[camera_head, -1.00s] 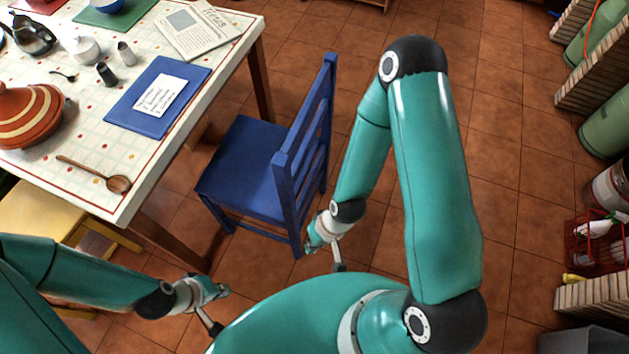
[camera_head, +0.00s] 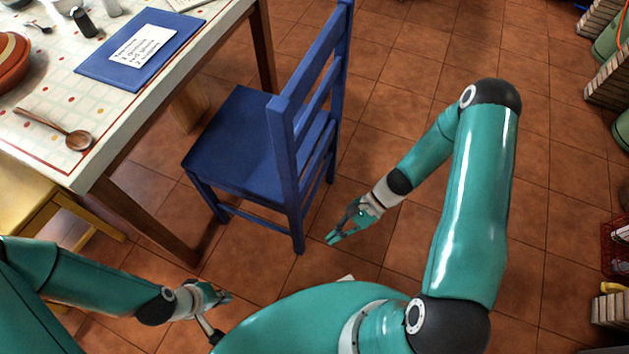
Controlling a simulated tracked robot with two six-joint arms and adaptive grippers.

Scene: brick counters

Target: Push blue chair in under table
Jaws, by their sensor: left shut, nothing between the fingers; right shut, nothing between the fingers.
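The blue chair (camera_head: 239,147) stands upright on the tiled floor, right of the table (camera_head: 127,136). Its seat faces the table and its slatted back is on the right. The seat's left edge is close to the table edge; I cannot tell how far under it reaches. My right gripper (camera_head: 332,240) is shut and empty, low and just right of the chair's near back leg, apart from it.
On the table lie a blue mat (camera_head: 118,66) with a white paper, a wooden spoon (camera_head: 77,139) and part of a red-brown pot (camera_head: 12,60). A yellow chair (camera_head: 30,190) is at the left. Open floor lies right of the blue chair. Brick shelving (camera_head: 606,88) stands far right.

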